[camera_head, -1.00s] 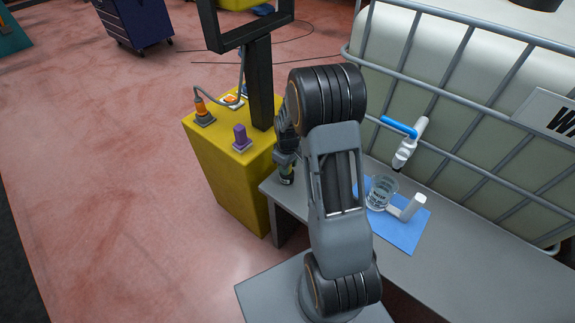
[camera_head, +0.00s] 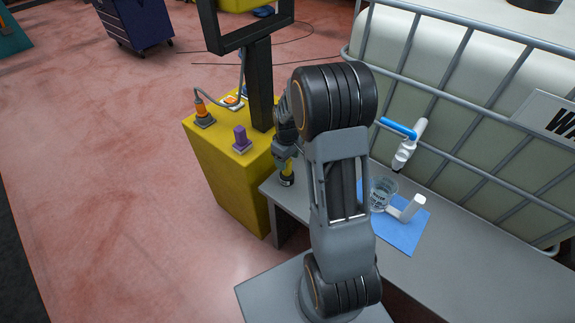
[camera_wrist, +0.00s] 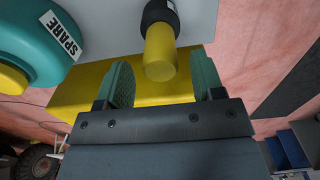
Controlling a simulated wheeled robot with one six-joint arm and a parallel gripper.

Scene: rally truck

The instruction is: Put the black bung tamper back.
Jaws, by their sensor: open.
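My gripper is open, with a gap on each side of the yellow end. In the head view my gripper (camera_head: 284,150) is just above this object, partly hidden by my arm.
A teal container marked SPARE (camera_wrist: 42,38) stands close by. A yellow box (camera_head: 222,165) with a purple knob (camera_head: 241,138) and an orange plug (camera_head: 201,108) adjoins the bench (camera_head: 440,270). A clear beaker (camera_head: 379,193) stands on a blue mat (camera_head: 402,236), below a caged tank's tap (camera_head: 405,150).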

